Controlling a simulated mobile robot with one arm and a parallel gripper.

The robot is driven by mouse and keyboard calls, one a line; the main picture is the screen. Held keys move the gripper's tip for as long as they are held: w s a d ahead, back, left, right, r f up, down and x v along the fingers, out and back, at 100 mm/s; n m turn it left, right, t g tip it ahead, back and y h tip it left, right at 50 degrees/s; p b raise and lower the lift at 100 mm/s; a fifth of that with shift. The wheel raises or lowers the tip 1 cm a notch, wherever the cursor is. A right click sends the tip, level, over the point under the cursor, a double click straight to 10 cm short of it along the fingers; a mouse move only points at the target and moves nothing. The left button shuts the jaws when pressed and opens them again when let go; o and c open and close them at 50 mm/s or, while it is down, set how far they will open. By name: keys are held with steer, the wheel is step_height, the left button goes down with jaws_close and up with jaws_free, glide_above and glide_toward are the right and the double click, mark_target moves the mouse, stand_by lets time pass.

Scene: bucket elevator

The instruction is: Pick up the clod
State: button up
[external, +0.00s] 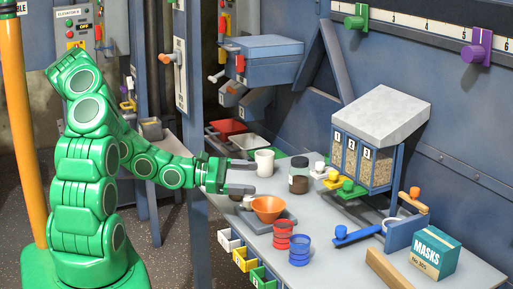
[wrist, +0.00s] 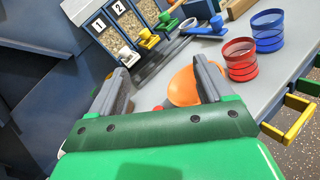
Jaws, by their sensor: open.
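My gripper (external: 250,178) is open and level above the left part of the grey bench, beside the white cup and short of the brown jar (external: 298,176). Its two grey fingers also show in the wrist view (wrist: 163,72), well apart, with nothing visibly held. I cannot pick out the clod for certain. A small brown shape is partly hidden beside the left finger in the wrist view; I cannot tell whether it is the clod. An orange bowl (external: 268,208) stands just below and in front of the gripper; in the wrist view it (wrist: 183,86) is partly behind the right finger.
A white cup (external: 264,162) stands close behind the gripper. Red rings (external: 283,235) and blue rings (external: 299,250) stand near the front edge.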

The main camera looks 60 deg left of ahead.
mark_target(225, 201)
steer(key=a+f+n+y, duration=0.1)
steer(key=a, duration=0.1)
steer(key=s+a+f+n+t+y, duration=0.1)
steer(key=a+f+n, duration=0.1)
steer(key=a, duration=0.1)
steer(key=a+f+n+y, duration=0.2)
steer(key=a, duration=0.1)
steer(key=shift+s+f, duration=0.2)
steer(key=shift+s, duration=0.2)
steer(key=shift+s+a+f+n+y, duration=0.25)
steer(key=shift+a+f+n+y, duration=0.6)
steer(key=shift+a+f, duration=0.25)
steer(key=shift+s+a+f+n+y, duration=0.2)
steer(key=shift+a+f+n+y, duration=0.4)
steer(key=shift+a+f+n, duration=0.4)
steer(key=shift+s+a+f+n+y, duration=0.25)
steer(key=shift+a+f+n+y, duration=0.55)
steer(key=shift+a+f, duration=0.3)
steer(key=shift+w+a, duration=0.1)
steer(key=shift+w, duration=1.45)
steer(key=shift+w+f, duration=0.2)
steer(key=shift+w, duration=0.9)
steer(key=c, duration=1)
steer(key=shift+c, duration=0.2)
steer(key=shift+r, duration=5)
